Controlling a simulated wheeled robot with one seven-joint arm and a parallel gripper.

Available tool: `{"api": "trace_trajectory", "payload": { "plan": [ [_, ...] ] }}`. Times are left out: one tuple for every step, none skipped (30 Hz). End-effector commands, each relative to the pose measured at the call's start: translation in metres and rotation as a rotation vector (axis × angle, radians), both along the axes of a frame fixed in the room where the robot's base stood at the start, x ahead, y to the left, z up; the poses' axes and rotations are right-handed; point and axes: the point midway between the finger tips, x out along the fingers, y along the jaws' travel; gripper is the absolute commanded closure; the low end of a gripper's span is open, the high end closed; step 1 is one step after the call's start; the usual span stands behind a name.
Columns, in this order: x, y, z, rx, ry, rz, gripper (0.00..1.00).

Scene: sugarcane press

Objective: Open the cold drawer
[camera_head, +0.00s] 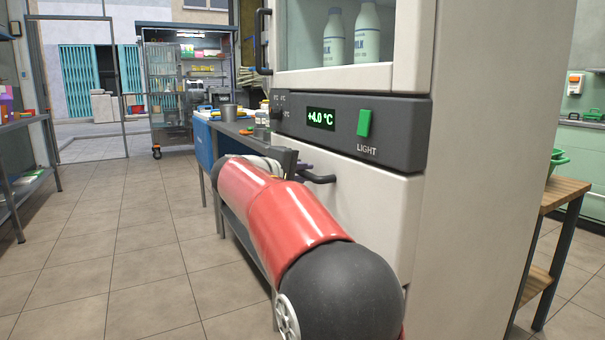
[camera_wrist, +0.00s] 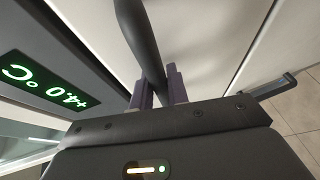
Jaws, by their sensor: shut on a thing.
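The cold drawer (camera_head: 375,200) has a plain white front below the grey control panel of the fridge. Its front looks about flush with the cabinet, with no clear gap at its top. The dark bar handle (camera_head: 322,179) sticks out from its left part. In the wrist view the handle (camera_wrist: 140,38) runs down between the two purple fingers of my gripper (camera_wrist: 158,88). My gripper is shut on the handle. In the head view my red arm hides the lower drawer front and most of my gripper.
The control panel (camera_head: 400,130) has a +4.0 °C display and a green light switch. Above it a glass door (camera_head: 410,45) shows milk bottles (camera_head: 367,35). A metal worktable (camera_head: 232,130) stands close behind my gripper. The tiled floor (camera_head: 110,240) at left is clear.

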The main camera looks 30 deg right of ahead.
Motion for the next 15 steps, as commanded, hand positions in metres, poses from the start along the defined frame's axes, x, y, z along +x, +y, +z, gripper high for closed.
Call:
{"api": "trace_trajectory", "payload": {
  "plan": [
    [0.0,0.0,0.0,0.001,0.0,0.0,1.0],
    [0.0,0.0,0.0,0.001,0.0,0.0,1.0],
    [0.0,0.0,0.0,0.001,0.0,0.0,1.0],
    [0.0,0.0,0.0,0.001,0.0,0.0,1.0],
    [0.0,0.001,0.0,0.001,0.0,0.0,1.0],
    [0.0,0.001,0.0,0.001,0.0,0.0,1.0],
    [0.0,0.002,0.0,0.001,0.0,0.0,1.0],
    [0.0,0.004,0.0,0.001,0.0,0.001,1.0],
    [0.0,0.006,0.0,0.001,0.001,0.001,1.0],
    [0.0,0.009,-0.001,0.001,0.001,0.002,1.0],
    [0.0,0.012,-0.001,0.001,0.001,0.003,1.0],
    [0.0,0.016,-0.001,0.001,0.001,0.003,1.0],
    [0.0,0.021,-0.001,0.001,0.001,0.003,1.0],
    [0.0,0.026,-0.001,0.001,0.001,0.004,1.0],
    [0.0,0.033,-0.001,0.001,0.002,0.005,1.0]
  ]
}}
